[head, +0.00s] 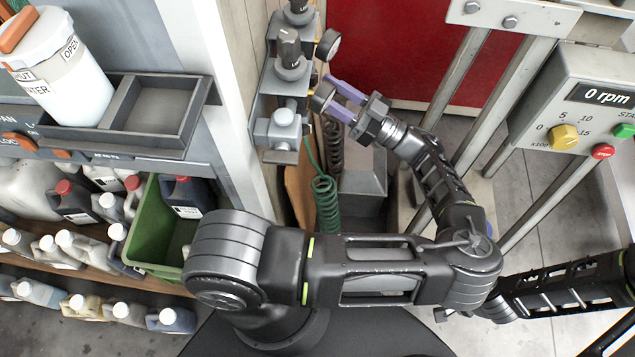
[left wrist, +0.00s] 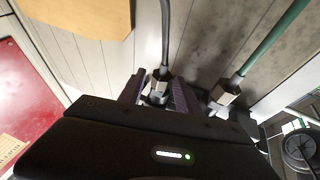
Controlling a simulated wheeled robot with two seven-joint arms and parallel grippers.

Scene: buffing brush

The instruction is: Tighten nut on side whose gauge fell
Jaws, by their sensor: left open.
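A second metal nut (left wrist: 222,95) on a green hose is to the right, outside the fingers.
A coiled green hose (head: 326,200) hangs below the panel. Shelves with bottles and a green bin (head: 150,225) are at the left.

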